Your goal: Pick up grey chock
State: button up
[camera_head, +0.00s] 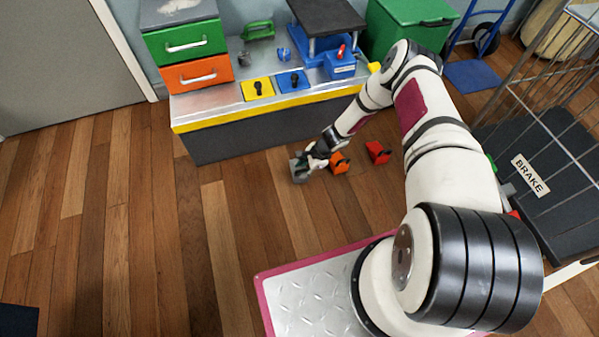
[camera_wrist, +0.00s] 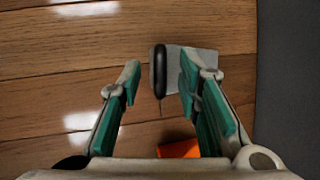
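The grey chock (camera_head: 298,173) lies on the wooden floor in front of the workbench. In the wrist view the chock (camera_wrist: 205,58) shows as a pale grey block with a black handle on its left side. My gripper (camera_head: 311,160) is low at the chock and partly covers it. In the wrist view my gripper (camera_wrist: 160,78) is open, with teal finger pads. The black handle appears between the two fingertips, with a gap on the left; the right fingertip overlaps the grey block. I cannot tell whether it touches.
An orange chock (camera_head: 340,163) lies close to the right of my gripper, and a red chock (camera_head: 378,152) lies farther right. The workbench (camera_head: 235,137) stands just behind. A wire cart with a dark base (camera_head: 540,215) is at the right.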

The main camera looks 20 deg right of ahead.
grip_shut()
jog(key=shift+r, duration=0.1)
